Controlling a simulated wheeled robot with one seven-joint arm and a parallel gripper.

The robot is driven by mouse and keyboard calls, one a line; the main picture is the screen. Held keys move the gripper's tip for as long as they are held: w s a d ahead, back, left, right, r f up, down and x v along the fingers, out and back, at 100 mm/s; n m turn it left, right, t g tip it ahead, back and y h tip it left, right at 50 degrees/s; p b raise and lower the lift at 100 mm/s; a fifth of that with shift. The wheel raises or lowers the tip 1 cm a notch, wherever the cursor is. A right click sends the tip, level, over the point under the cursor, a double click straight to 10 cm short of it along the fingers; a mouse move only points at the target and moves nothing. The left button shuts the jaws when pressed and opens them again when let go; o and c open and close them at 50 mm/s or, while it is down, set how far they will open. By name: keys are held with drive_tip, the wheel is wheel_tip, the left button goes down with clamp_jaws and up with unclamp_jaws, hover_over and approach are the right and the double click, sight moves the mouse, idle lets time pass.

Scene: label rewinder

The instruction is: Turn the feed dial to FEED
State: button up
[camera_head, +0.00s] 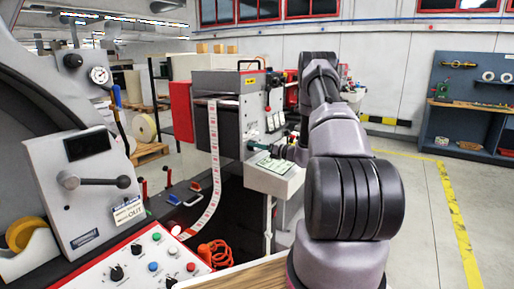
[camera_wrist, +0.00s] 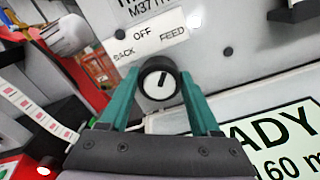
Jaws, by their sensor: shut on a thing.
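The feed dial (camera_wrist: 160,88) is a small round black knob with a pale face and a dark pointer line, in the middle of the wrist view. The label strip (camera_wrist: 152,37) above it reads BACK, OFF and FEED. The pointer line leans up and slightly right, on the FEED side of OFF; I cannot tell its exact stop. The teal fingers of my gripper (camera_wrist: 159,80) are shut on the dial, one on each side. In the head view my gripper (camera_head: 257,147) reaches the front of the grey machine box (camera_head: 232,95); the dial is hidden there.
A white READY display (camera_wrist: 285,135) lies just right of the fingers. A printed label web (camera_head: 214,150) hangs left of my gripper. A control panel (camera_head: 150,262) with knobs and buttons and a levered unit (camera_head: 85,180) stand at left. Open floor lies at right.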

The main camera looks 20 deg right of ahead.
drive_tip(key=shift+f+m, duration=0.1)
drive_tip(key=shift+m, duration=0.2)
drive_tip(key=o, duration=1.4)
drive_tip(key=v, duration=1.1)
